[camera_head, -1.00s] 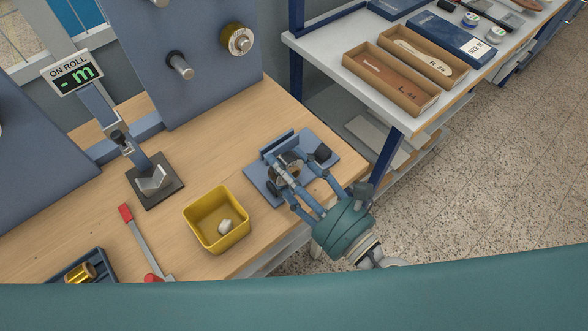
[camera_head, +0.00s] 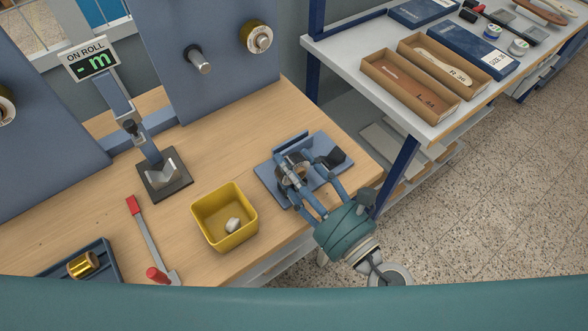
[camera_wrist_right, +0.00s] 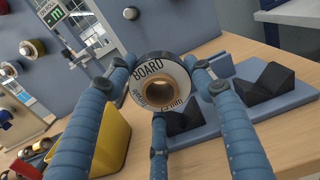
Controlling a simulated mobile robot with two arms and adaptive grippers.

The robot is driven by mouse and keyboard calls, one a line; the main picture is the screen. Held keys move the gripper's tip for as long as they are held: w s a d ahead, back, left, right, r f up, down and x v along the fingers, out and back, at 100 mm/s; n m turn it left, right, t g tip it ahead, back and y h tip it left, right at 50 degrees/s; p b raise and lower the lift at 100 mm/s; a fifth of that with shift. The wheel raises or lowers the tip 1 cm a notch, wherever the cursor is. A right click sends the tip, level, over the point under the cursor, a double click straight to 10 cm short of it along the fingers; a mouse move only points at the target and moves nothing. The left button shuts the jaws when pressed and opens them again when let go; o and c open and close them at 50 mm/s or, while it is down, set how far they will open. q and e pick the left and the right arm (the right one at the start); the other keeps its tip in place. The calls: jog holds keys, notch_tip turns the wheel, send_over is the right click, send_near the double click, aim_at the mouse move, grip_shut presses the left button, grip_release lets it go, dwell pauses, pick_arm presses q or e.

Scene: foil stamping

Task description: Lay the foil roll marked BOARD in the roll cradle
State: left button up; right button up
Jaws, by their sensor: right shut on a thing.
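The foil roll marked BOARD (camera_wrist_right: 147,75) is held end-on in the right wrist view, with a white label and a brown core. It also shows small in the head view (camera_head: 297,174). My right gripper (camera_head: 294,178) is shut on it, blue fingers around its rim. The roll is over or at a blue stand (camera_head: 272,182) with black wedge blocks (camera_wrist_right: 268,88); whether it touches is hidden by the fingers. No label shows which one is the cradle. My left gripper is out of view.
A yellow bin (camera_head: 250,226) with a small pale object stands left of the stand. A red-handled tool (camera_head: 148,238) and a tray with a gold roll (camera_head: 82,265) lie further left. A shelf with boxes (camera_head: 410,85) is at right.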

jog(key=shift+s+f, duration=0.25)
jog(key=shift+f, duration=0.85)
jog(key=o, duration=1.4)
jog(key=shift+c, duration=0.2)
jog(key=shift+w, duration=0.1)
jog(key=shift+w+r, duration=0.15)
jog(key=shift+r, duration=0.1)
